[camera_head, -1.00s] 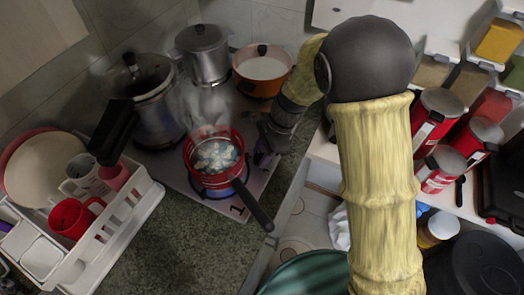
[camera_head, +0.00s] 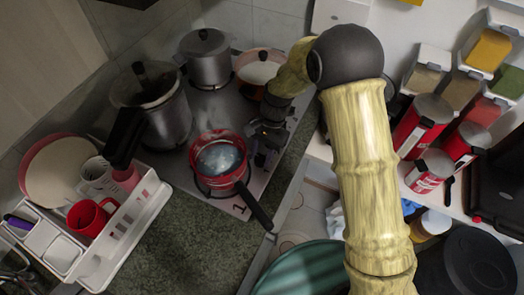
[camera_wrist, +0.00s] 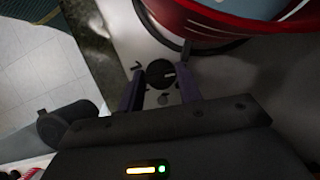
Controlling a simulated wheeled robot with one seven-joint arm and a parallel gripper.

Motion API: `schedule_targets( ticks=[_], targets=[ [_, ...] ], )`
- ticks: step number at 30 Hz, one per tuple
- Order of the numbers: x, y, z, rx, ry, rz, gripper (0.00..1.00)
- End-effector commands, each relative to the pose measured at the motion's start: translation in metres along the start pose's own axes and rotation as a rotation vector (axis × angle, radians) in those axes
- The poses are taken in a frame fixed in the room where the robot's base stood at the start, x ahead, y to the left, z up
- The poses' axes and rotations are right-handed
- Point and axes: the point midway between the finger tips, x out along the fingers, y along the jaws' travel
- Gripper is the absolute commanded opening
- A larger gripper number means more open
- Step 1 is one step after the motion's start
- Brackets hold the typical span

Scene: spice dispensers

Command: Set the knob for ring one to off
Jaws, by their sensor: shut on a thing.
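The knob (camera_wrist: 157,72) for ring one is a dark round dial with a small white mark, in the upper middle of the wrist view. The label "1" shows just left of it. My gripper (camera_wrist: 160,80) has its two fingers on either side of the knob and is shut on it. In the head view my gripper (camera_head: 266,138) is at the right edge of the stove, and it hides the knob. The red pan (camera_head: 217,160) stands on the front ring, by the printed "1". No flame shows under it now.
A pressure cooker (camera_head: 152,103), a grey pot (camera_head: 206,57) and an orange pan (camera_head: 258,68) stand on or beside the stove. The red pan's handle (camera_head: 258,212) sticks out over the counter edge. A white dish rack (camera_head: 135,222) stands at left.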

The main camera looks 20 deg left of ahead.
Motion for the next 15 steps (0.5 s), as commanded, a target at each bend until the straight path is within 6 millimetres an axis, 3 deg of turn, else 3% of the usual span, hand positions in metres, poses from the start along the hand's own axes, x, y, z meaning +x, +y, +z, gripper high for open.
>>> schedule_targets(
  ticks=[15],
  targets=[
    [0.0002,0.0001,-0.0004,-0.031,0.0,0.013,0.12]
  ],
)
